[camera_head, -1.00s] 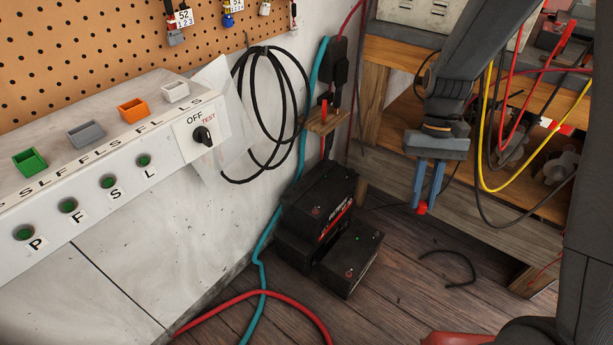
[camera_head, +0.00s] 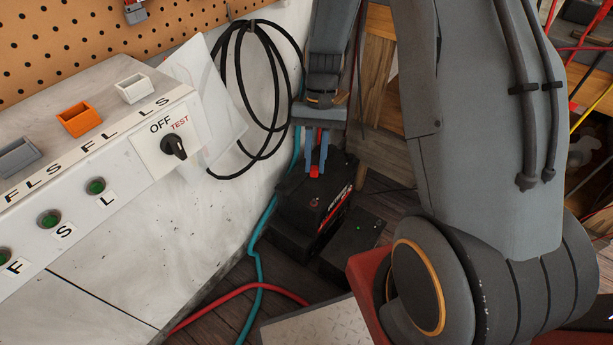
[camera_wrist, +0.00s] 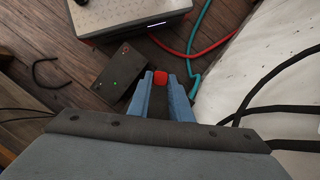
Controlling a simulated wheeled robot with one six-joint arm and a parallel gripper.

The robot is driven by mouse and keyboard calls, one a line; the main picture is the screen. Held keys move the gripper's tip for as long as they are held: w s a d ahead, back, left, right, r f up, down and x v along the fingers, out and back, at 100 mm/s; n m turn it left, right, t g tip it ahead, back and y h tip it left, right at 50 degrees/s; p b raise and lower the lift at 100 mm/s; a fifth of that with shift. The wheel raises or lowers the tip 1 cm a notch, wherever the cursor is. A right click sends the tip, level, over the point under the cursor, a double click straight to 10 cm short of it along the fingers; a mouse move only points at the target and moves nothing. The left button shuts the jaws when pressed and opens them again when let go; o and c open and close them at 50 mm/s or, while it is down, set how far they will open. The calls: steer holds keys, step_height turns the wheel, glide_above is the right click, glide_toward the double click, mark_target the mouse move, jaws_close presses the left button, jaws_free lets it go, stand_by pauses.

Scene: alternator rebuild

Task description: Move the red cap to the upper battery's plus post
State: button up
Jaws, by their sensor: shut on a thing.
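The red cap (camera_head: 314,171) is held between the blue fingertips of my gripper (camera_head: 315,163). It also shows at the fingertips in the wrist view (camera_wrist: 160,77). In the head view, the cap appears over the back part of the upper battery (camera_head: 296,207), a black block; I cannot tell whether they touch. A small reddish mark shows on the battery's top, nearer the camera than the cap. No plus sign is readable, and part of the top behind my fingers is hidden. A lower black battery (camera_head: 350,242) stands on the floor to the right.
A white control cabinet (camera_head: 125,250) stands on the left, with a black cable coil (camera_head: 262,95) on the wall behind. A teal cable (camera_head: 257,255) and a red cable (camera_head: 230,299) run along the floor by the batteries. A wooden shelf (camera_head: 380,80) is behind.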

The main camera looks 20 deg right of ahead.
mark_target(315, 199)
steer(key=f+m+b, duration=0.1)
steer(key=f, duration=0.3)
steer(key=f+m+y+b, duration=0.1)
steer(key=f+m+b, duration=0.1)
steer(key=f, duration=0.2)
steer(key=d+f+m+b, duration=0.1)
steer(key=f+m+b, duration=0.1)
steer(key=f, duration=0.2)
steer(key=shift+w+f+t, duration=0.25)
steer(key=shift+w+t, duration=0.05)
steer(key=shift+t, duration=0.1)
steer(key=shift+a+f+b, duration=0.1)
steer(key=shift+f+b, duration=0.45)
steer(key=shift+f, duration=0.6)
steer(key=o, duration=0.8)
steer(key=p+v, duration=0.2)
steer(key=v, duration=0.5)
steer(key=shift+d+r, duration=0.25)
steer(key=shift+r, duration=0.1)
